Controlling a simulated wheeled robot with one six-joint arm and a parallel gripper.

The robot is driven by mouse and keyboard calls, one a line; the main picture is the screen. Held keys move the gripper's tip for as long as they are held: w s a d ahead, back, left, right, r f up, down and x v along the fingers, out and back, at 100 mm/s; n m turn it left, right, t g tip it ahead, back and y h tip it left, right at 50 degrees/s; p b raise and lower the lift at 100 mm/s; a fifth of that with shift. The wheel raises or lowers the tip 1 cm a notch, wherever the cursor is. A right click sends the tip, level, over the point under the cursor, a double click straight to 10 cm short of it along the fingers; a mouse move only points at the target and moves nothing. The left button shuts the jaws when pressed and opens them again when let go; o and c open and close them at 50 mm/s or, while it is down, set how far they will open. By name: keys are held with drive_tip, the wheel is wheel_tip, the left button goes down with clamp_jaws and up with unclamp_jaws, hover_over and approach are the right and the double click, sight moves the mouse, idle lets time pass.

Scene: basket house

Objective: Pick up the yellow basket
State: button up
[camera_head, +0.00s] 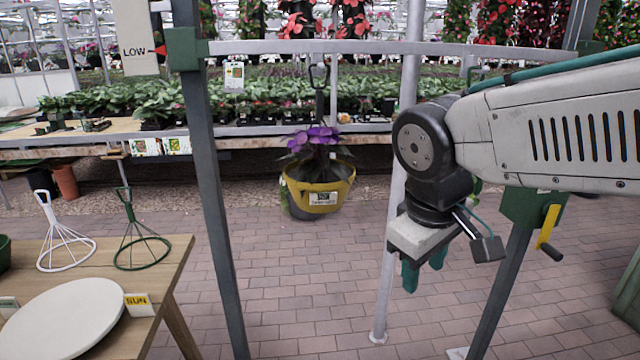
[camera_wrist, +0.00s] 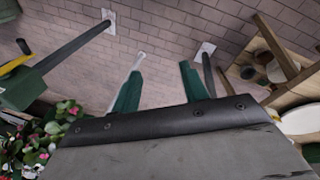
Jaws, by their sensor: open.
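The yellow basket (camera_head: 322,198) hangs from a hook on the grey horizontal rail, in the middle of the head view. It holds a plant with purple flowers and bears a white label on its front. My gripper (camera_head: 424,274) is to the right of the basket and lower in the head view, apart from it, with its green fingers pointing down. In the wrist view the two green fingers of my gripper (camera_wrist: 160,80) stand apart with nothing between them. I do not see the yellow basket in the wrist view.
A grey rail (camera_head: 380,47) on posts spans the view, with a sign reading LOW (camera_head: 135,40). A wooden table (camera_head: 165,275) at lower left bears a white disc, a SUN label and two wire stands. Brick floor lies open below.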

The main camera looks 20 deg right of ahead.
drive_tip(key=w+r+n+t+h, duration=0.2)
drive_tip(key=w+r+n+t, duration=0.15)
drive_tip(key=w+n, duration=0.5)
drive_tip(key=n+t+y, duration=0.1)
drive_tip(key=n+t, duration=0.7)
drive_tip(key=n, duration=1.4)
approach(320, 116)
drive_tip(key=a+x, duration=0.1)
drive_tip(key=x, duration=0.7)
drive_tip(key=d+x, duration=0.1)
drive_tip(key=x, duration=0.2)
clamp_jaws()
